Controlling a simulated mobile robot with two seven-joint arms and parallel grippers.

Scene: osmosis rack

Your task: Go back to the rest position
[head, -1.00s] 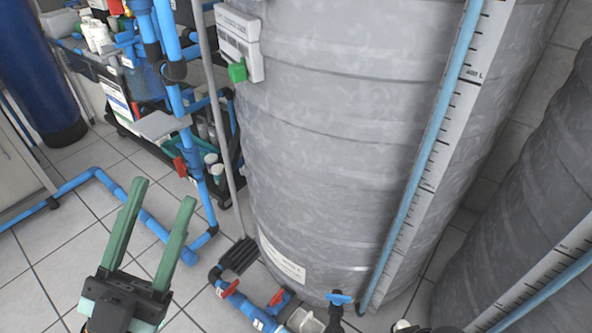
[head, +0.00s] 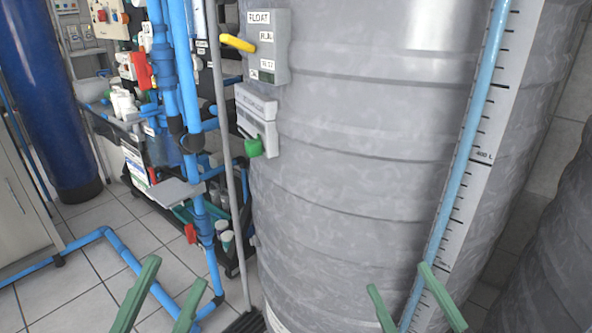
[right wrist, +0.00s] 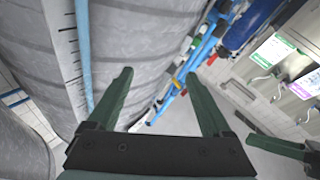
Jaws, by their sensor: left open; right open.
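My left gripper (head: 163,296) is at the bottom left of the head view, its two green fingers apart with nothing between them. My right gripper (head: 404,283) is at the bottom right of the head view, in front of the grey tank, with its green fingers apart and empty. The right gripper also shows in the right wrist view (right wrist: 161,88), open, with the tank and blue pipes beyond it. Only the finger ends of both grippers show in the head view.
A large ribbed grey tank (head: 350,190) with a level scale (head: 470,160) fills the middle. Blue pipes (head: 185,110) and a rack stand left of it. A blue cylinder (head: 55,110) is at far left. A second tank (head: 560,250) is at right. Tiled floor (head: 95,285) is open at lower left.

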